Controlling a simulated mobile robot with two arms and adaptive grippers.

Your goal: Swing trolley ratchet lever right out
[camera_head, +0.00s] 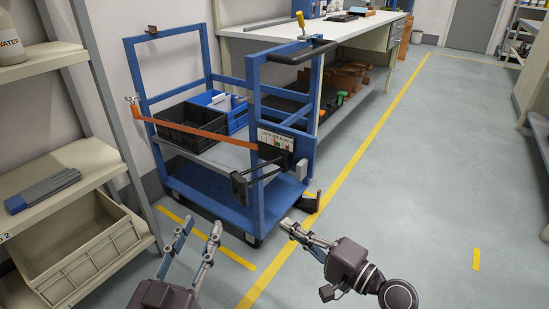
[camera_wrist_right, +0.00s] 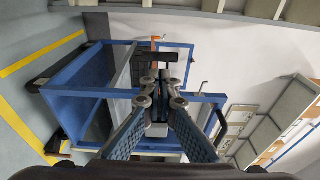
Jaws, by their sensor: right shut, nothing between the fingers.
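The blue trolley (camera_head: 200,187) stands beside the shelf, with an orange strap (camera_head: 195,130) stretched across its side. The strap ends at a dark ratchet (camera_head: 270,154) on the near post, below a small label plate. A black lever-like bar (camera_head: 258,174) sticks out from it toward a dark block at the left. My left gripper (camera_head: 202,226) is open and empty, low in front of the trolley. My right gripper (camera_head: 290,226) is shut and empty, below and right of the ratchet. The right wrist view shows its closed fingers (camera_wrist_right: 160,85) before the trolley frame (camera_wrist_right: 85,88), partly hiding the ratchet area.
A black crate (camera_head: 190,124) and a blue crate (camera_head: 222,103) sit on the trolley. A shelf (camera_head: 75,165) with a beige bin (camera_head: 75,240) stands close on the left. A workbench (camera_head: 340,30) runs behind. The floor at the right (camera_head: 430,170) is clear.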

